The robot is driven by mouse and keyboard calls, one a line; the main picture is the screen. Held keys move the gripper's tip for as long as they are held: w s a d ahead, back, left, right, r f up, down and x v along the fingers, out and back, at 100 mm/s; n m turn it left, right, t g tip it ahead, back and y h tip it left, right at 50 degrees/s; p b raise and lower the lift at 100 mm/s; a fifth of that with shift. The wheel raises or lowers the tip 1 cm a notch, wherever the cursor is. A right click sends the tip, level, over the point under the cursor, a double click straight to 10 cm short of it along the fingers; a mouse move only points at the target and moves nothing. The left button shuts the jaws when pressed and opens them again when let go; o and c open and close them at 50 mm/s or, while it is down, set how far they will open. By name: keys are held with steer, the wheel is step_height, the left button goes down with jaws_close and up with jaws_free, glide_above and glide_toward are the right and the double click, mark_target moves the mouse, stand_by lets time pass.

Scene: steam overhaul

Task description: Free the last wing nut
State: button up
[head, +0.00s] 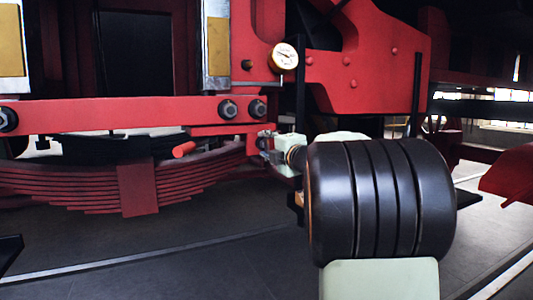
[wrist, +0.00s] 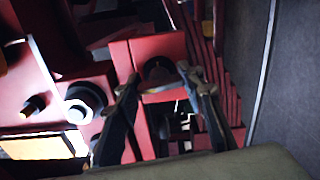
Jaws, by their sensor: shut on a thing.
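My gripper (head: 268,145) is beside the red frame, just below two large bolts, with my dark arm reaching in from the right. In the wrist view my gripper (wrist: 159,75) has its two dark fingers on either side of a dark rounded piece at a red block (wrist: 125,55). This piece seems to be the wing nut (wrist: 158,71); its wings are too dark to make out. In the head view the fingers and arm hide it. I cannot tell whether it is still on its thread.
A red beam (head: 110,112) with hex bolts (head: 228,109) runs just above the gripper. A short red rod end (head: 184,150) sticks out to its left, over a leaf spring (head: 138,190). The floor (head: 190,255) in front is clear.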

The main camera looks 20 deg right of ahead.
steer(key=shift+f+n+b, duration=0.1)
steer(key=shift+n+b, duration=0.55)
steer(key=shift+n, duration=0.45)
steer(key=o, duration=1.2)
steer(key=shift+s, duration=0.1)
steer(key=s, duration=1.1)
steer(key=shift+s+d, duration=0.25)
steer(key=shift+s, duration=0.15)
steer(key=shift+d, duration=0.1)
